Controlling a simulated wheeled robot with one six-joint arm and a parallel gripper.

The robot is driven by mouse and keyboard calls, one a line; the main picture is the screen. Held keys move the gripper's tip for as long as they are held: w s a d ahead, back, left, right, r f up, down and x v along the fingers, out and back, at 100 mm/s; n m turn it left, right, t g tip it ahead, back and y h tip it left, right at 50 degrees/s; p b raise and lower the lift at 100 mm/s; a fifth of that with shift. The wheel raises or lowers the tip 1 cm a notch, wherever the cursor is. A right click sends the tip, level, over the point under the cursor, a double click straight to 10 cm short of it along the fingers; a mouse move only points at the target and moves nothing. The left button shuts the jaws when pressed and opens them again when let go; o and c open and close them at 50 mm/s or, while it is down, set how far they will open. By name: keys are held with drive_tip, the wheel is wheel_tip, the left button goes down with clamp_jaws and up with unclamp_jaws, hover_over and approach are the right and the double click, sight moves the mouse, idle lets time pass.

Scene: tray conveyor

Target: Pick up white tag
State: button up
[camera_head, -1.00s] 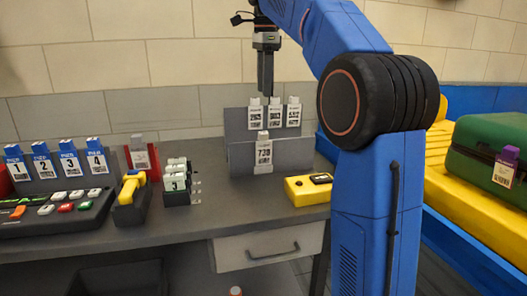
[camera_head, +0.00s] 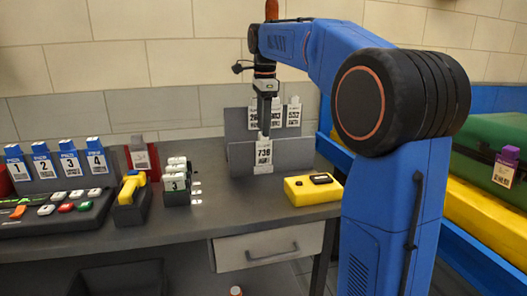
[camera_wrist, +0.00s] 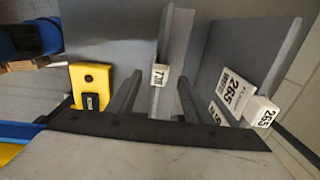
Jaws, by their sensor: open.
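A white tag (camera_head: 264,157) with a printed number and barcode stands in the front slot of the grey rack. Its white top end (camera_wrist: 159,75) shows in the wrist view between my two fingers. My gripper (camera_head: 265,132) is open, pointing down, right above this tag. The fingers lie on either side of its top in the wrist view; I cannot tell whether they touch it. More white tags (camera_head: 293,114) stand in the back row of the rack, partly hidden by my gripper. One numbered 265 (camera_wrist: 235,92) shows at right in the wrist view.
The grey rack (camera_head: 295,152) stands on the dark desk. A yellow device (camera_head: 313,189) lies right of it. A holder with white-topped items (camera_head: 176,182), a yellow scanner (camera_head: 130,188) and blue tags (camera_head: 69,160) stand left. A conveyor with a green suitcase (camera_head: 490,150) is at right.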

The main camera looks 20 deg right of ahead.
drive_tip(key=shift+w+f, duration=0.2)
drive_tip(key=shift+f, duration=2.15)
drive_tip(key=shift+c, duration=0.7)
drive_tip(key=c, duration=1)
drive_tip(key=shift+r, duration=0.1)
drive_tip(key=shift+s+r, duration=0.2)
drive_tip(key=shift+r, duration=0.5)
wheel_tip(320, 180, up, 6)
drive_tip(key=shift+f, duration=0.25)
drive_tip(key=s+a, duration=0.1)
drive_tip(key=s, duration=0.5)
drive_tip(key=s+a, duration=0.1)
drive_tip(key=s, duration=0.5)
drive_tip(key=s+a, duration=0.2)
drive_tip(key=s, duration=0.5)
drive_tip(key=shift+s, duration=0.1)
